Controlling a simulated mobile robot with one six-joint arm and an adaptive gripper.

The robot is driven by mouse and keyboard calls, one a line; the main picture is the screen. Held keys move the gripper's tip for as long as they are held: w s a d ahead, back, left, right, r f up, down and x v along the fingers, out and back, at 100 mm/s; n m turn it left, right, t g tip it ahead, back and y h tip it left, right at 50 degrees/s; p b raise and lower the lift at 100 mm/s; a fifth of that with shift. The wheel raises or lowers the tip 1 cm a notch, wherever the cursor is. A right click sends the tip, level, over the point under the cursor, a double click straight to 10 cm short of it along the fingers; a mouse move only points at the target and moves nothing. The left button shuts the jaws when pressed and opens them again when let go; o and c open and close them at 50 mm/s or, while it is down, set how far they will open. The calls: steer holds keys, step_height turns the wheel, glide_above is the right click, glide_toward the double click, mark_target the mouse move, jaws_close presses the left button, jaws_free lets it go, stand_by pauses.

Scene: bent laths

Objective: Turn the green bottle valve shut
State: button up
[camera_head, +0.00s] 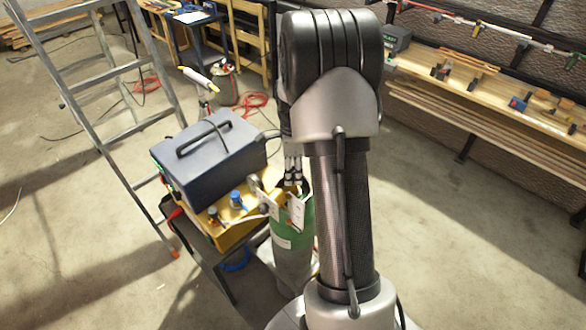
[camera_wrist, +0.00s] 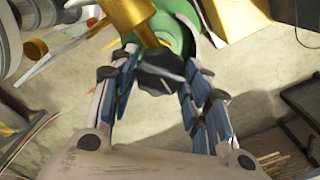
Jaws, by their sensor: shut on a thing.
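The green bottle (camera_head: 292,252) is a gas cylinder with a green shoulder and a grey lower body. It stands upright beside the yellow-topped cart. My gripper (camera_head: 291,182) reaches down over its top, and my arm hides part of it. In the wrist view, my gripper's fingers (camera_wrist: 161,68) with blue pads stand on either side of a dark valve knob (camera_wrist: 160,77) and are shut on it. The green shoulder (camera_wrist: 178,22) and a brass valve body (camera_wrist: 130,14) show just beyond the knob. The knob's turn position cannot be told.
A dark case with a handle (camera_head: 210,158) sits on the cart (camera_head: 232,233), close left of the bottle. Blue and brass fittings (camera_head: 236,199) stand near its edge. A ladder (camera_head: 108,110) leans at left. A long workbench (camera_head: 480,75) runs along the right wall. Floor between is clear.

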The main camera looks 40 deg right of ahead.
mark_target(293, 172)
stand_by(0.6)
steer(key=o, duration=1.1)
steer(key=shift+c, duration=0.2)
steer(key=shift+r, duration=0.1)
step_height(293, 172, up, 12)
